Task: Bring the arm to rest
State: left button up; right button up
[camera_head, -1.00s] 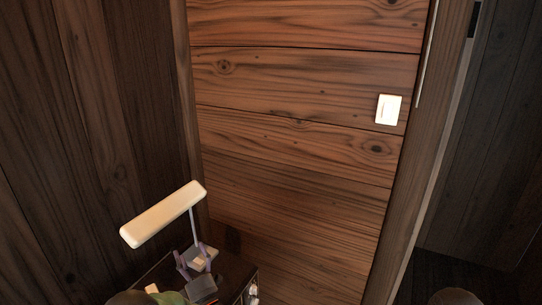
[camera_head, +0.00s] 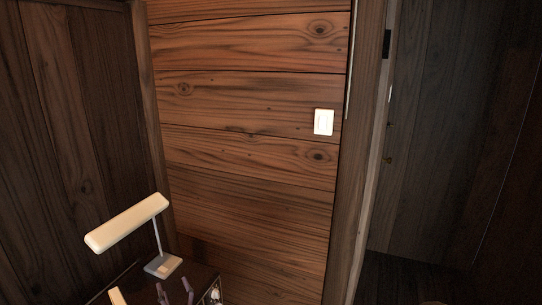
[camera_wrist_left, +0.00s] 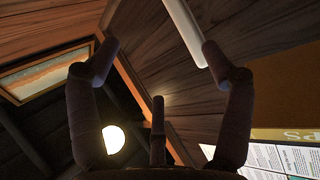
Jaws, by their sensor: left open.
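My left gripper (camera_head: 175,291) shows at the bottom edge of the head view, only its purple fingers. It is in front of the lamp's base, and the fingers stand apart. In the left wrist view the fingers of the left gripper (camera_wrist_left: 160,62) are spread wide with nothing between them. A desk lamp (camera_head: 128,222) with a long cream head stands on a dark cabinet (camera_head: 205,279) at the lower left. Most of my left arm is hidden below the picture. My right gripper is not in view.
A plank wall (camera_head: 245,175) with a lit white switch (camera_head: 323,122) stands behind the cabinet. A dark doorway opens at the right. In the left wrist view a framed picture (camera_wrist_left: 45,72), a round glowing light (camera_wrist_left: 113,139) and printed pages (camera_wrist_left: 280,160) show.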

pick_arm(q)
jog(key=s+d+f+m+g+h+p, duration=0.1)
jog(key=s+d+f+m+g+h, duration=0.2)
jog(key=f, duration=0.4)
jog(key=s+d+f+m+g+h+p, duration=0.1)
jog(key=d+f+m+g+h, duration=0.1)
jog(key=d+f+m+h, duration=0.45)
jog(key=s+d+f+m+g+h+p, duration=0.1)
jog(key=s+d+f+g+h, duration=0.15)
jog(key=f, duration=0.65)
jog(key=s+d+f+m+g+h, duration=0.1)
jog(key=s+d+f+m+g, duration=0.1)
jog(key=s, duration=0.7)
jog(key=s+d+f+m+g+h+p, duration=0.1)
jog(key=s+d+f+m+g+h, duration=0.1)
jog(key=s, duration=0.6)
jog(key=s+d+f+m+g+h, duration=0.1)
jog(key=s+d+f+m+g, duration=0.1)
jog(key=s+g, duration=0.5)
jog(key=s+d+m, duration=0.1)
jog(key=s+d, duration=0.1)
jog(key=shift+s+d+h+p, duration=0.35)
jog(key=shift+d+h, duration=0.05)
